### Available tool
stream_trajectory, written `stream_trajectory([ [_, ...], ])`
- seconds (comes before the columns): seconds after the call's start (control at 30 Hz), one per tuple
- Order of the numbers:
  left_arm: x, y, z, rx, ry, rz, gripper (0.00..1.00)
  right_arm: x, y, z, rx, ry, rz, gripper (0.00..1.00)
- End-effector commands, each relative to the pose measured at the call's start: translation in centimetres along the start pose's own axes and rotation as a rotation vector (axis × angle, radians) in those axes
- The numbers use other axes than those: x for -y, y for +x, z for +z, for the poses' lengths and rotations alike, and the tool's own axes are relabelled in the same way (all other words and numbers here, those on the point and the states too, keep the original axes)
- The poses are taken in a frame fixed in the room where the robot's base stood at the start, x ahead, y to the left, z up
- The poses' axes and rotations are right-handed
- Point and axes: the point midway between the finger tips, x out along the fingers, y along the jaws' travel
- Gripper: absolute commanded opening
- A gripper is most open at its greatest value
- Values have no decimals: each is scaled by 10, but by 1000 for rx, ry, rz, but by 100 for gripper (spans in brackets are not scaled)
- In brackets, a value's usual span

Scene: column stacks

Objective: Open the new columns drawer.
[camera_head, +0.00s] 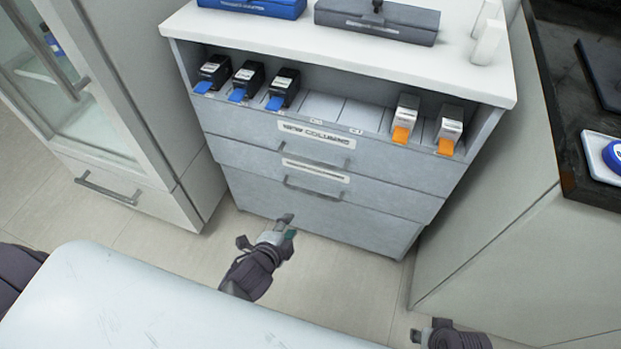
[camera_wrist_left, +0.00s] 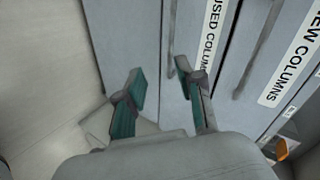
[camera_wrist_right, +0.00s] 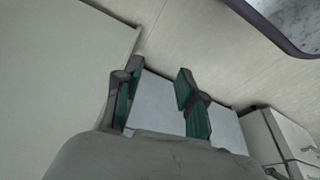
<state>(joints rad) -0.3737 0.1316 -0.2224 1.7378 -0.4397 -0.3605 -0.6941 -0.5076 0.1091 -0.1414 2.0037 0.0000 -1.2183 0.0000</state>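The grey drawer labelled "NEW COLUMNS" (camera_head: 400,168) is the upper drawer of the cabinet and is shut. Its label (camera_head: 317,134) sits above its bar handle (camera_head: 315,160); in the left wrist view the handle (camera_wrist_left: 262,45) shows left of the label (camera_wrist_left: 294,62). My left gripper (camera_head: 288,226) is open and empty, low in front of the cabinet, below both handles and apart from them. My right gripper (camera_head: 420,335) is at the lower right edge of the head view, away from the drawer. The right wrist view shows its fingers (camera_wrist_right: 155,95) apart and empty.
A lower drawer (camera_head: 260,195), with a "USED COLUMNS" label (camera_wrist_left: 212,38), is shut. Black boxes (camera_head: 247,80) and white boxes (camera_head: 405,118) stand on the shelf above. A white-topped surface (camera_head: 130,300) lies in the foreground. Clear floor (camera_head: 340,285) fronts the drawers.

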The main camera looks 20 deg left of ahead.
Motion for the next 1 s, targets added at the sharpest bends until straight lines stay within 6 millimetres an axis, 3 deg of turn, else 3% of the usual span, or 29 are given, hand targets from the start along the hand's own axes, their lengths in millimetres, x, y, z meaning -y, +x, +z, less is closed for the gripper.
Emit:
stream_trajectory([
  [0.03, 12, 4, -6, -21, 67, -73, 37, -1, -2, -2, -20, 2, 3, 40],
  [0.2, 72, -16, -27, -39, 239, -253, 37, -3, -48, -6, -50, 5, 8, 40],
  [0.33, 95, -29, -35, -36, 302, -321, 37, -3, -68, -5, -60, 6, 10, 40],
  [0.47, 105, -27, -38, -34, 319, -341, 37, -3, -74, -10, -87, 5, 9, 40],
  [0.63, 115, -1, -40, -35, 320, -343, 37, 0, -72, -33, -195, 1, 5, 40],
  [1.0, 137, 67, -46, -35, 316, -340, 37, 10, -85, -111, -585, -11, -15, 40],
])
